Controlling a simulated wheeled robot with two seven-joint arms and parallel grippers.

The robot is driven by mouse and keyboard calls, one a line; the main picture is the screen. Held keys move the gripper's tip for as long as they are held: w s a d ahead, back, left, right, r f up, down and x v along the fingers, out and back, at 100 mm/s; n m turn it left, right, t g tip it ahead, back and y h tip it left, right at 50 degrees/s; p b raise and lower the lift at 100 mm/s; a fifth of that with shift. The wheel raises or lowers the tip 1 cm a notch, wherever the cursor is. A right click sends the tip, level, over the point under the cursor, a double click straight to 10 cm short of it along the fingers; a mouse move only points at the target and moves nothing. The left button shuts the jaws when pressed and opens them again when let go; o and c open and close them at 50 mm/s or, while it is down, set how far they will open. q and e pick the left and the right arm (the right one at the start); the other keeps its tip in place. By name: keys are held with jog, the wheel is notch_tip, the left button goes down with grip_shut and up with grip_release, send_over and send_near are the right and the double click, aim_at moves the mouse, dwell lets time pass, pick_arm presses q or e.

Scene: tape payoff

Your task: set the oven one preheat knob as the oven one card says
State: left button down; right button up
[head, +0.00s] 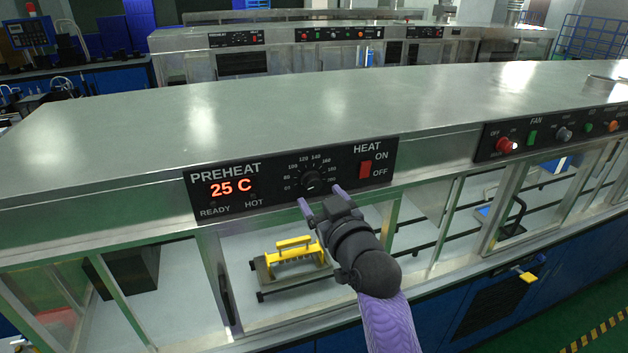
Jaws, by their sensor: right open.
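The black preheat panel (240,203) is on the front of the near metal oven. Its red display (231,188) reads 25 C. The round black preheat knob (312,180) sits in the middle of a dial with numbers around it; its exact setting is too small to tell. A red heat switch (365,169) is to the right of the knob, between ON and OFF marks. My right gripper (321,195) is open and empty, just below and in front of the knob, its purple fingertips on either side. My left gripper is not in view. I see no oven card.
A yellow-handled piece (293,250) sits on a tray inside the oven behind glass. A fan panel (550,133) with coloured knobs is to the right. Another oven line (290,56) stands behind. The metal top is mostly clear.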

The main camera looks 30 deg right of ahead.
aim_at(315, 187)
jog(key=shift+w+d, duration=0.25)
jog(key=shift+w, duration=0.3)
jog(key=shift+w+d, duration=0.25)
jog(key=shift+w, duration=0.7)
jog(key=shift+s, duration=0.1)
grip_shut()
